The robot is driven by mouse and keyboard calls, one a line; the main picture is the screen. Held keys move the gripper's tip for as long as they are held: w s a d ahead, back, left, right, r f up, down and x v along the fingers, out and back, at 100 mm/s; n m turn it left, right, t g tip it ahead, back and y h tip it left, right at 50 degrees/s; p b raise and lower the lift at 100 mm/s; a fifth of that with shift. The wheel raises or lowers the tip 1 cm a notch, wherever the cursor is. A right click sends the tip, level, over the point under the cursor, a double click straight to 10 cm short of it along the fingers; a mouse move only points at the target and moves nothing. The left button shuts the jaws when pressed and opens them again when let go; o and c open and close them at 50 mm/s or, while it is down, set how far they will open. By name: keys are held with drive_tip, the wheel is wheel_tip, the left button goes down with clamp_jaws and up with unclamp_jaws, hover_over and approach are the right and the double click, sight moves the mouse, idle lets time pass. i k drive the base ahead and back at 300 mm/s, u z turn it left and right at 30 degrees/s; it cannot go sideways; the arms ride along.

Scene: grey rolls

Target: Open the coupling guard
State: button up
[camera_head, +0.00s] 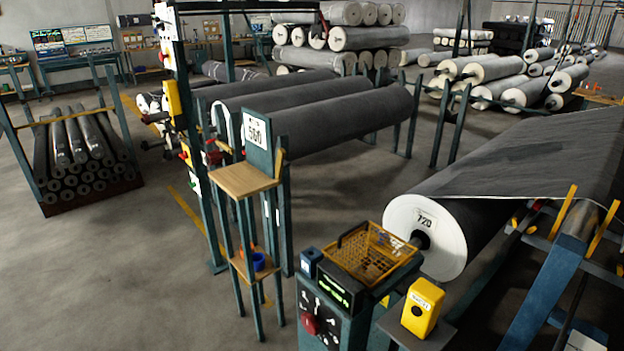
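A yellow mesh guard (370,254), which I take to be the coupling guard, sits on top of the dark teal machine cabinet (335,312) at the bottom centre. It lies beside the shaft end of a large grey roll (440,230) labelled 720. A dark bar, perhaps a handle, shows at its left side. The guard looks lowered over the cabinet top, but I cannot tell for certain whether it is shut. What lies under the mesh is mostly hidden. My gripper is not in view.
A yellow box (422,307) stands on a small shelf right of the cabinet. A red knob (310,323) is on the cabinet's face. A wooden-topped stand (244,181) stands to the left. Teal frame beams (555,285) block the right. Floor at left (110,270) is clear.

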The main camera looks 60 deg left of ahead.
sight(371, 244)
drive_tip(key=u, duration=2.1)
drive_tip(key=k, duration=0.6)
drive_tip(key=u, duration=0.1)
